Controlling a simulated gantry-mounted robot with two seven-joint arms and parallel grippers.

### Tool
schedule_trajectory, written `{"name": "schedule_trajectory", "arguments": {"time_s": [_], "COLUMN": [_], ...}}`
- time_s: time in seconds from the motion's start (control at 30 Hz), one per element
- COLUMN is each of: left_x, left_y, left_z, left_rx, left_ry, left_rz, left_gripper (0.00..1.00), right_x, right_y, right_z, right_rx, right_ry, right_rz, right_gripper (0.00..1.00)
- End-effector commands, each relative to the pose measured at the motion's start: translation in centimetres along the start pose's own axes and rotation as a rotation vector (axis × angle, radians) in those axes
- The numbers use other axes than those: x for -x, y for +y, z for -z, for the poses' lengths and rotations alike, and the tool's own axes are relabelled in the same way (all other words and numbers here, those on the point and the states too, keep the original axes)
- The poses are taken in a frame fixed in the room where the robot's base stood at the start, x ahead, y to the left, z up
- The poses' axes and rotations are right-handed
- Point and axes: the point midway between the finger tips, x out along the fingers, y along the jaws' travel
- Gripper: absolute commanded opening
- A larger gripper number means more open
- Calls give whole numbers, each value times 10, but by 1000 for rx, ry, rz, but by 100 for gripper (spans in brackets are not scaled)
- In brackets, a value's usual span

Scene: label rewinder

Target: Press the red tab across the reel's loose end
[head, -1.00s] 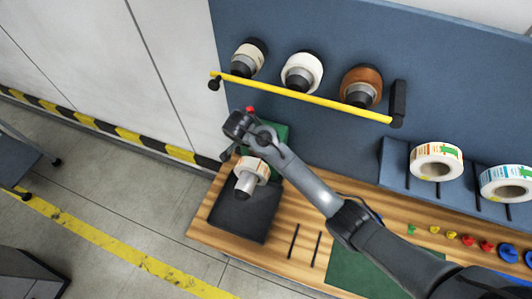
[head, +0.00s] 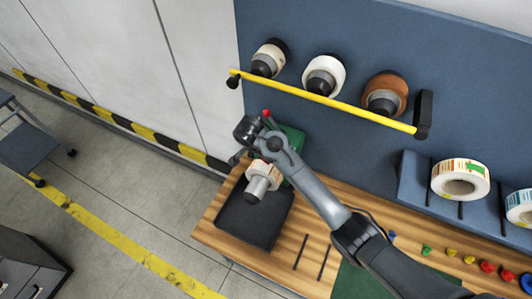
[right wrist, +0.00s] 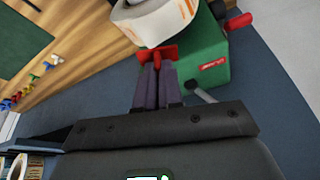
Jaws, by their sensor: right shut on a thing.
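The reel (head: 264,170), white with orange print, sits on the spindle of the green rewinder (head: 293,139). In the right wrist view the reel (right wrist: 158,20) is at the top, just beyond my fingertips. My right gripper (right wrist: 157,70) is shut on the red tab (right wrist: 158,53), which sticks out past the fingers close against the reel's edge. I cannot tell whether the tab touches the reel. The reel's loose end cannot be made out. In the head view my wrist is over the rewinder and hides the fingertips and the tab. My left gripper is in neither view.
A black tray (head: 256,218) lies below the spindle. A yellow bar (head: 320,99) runs under several wall-mounted rolls. More label reels (head: 460,180) stand at right. Small coloured tabs (head: 468,260) line the wooden bench. A red-handled crank (right wrist: 238,21) is beside the reel.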

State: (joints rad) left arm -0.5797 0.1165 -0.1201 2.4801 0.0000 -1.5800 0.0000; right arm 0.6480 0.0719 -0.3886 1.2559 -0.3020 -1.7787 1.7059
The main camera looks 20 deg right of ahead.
Motion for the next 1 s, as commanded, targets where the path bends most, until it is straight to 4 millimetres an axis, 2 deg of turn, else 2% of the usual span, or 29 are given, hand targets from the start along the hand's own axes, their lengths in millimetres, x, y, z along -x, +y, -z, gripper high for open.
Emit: {"name": "schedule_trajectory", "arguments": {"time_s": [0.3, 0.7, 1.0], "left_x": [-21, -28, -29], "left_y": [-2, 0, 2], "left_z": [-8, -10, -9], "left_rx": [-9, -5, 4], "left_ry": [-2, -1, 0], "left_rz": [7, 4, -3], "left_gripper": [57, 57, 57], "right_x": [-20, -37, -40], "right_y": [0, 0, 0], "right_z": [-8, -15, -17], "right_rx": [0, 1, 1], "right_ry": [0, 0, 0], "right_rz": [0, -1, 0], "right_gripper": [0, 0, 0]}}
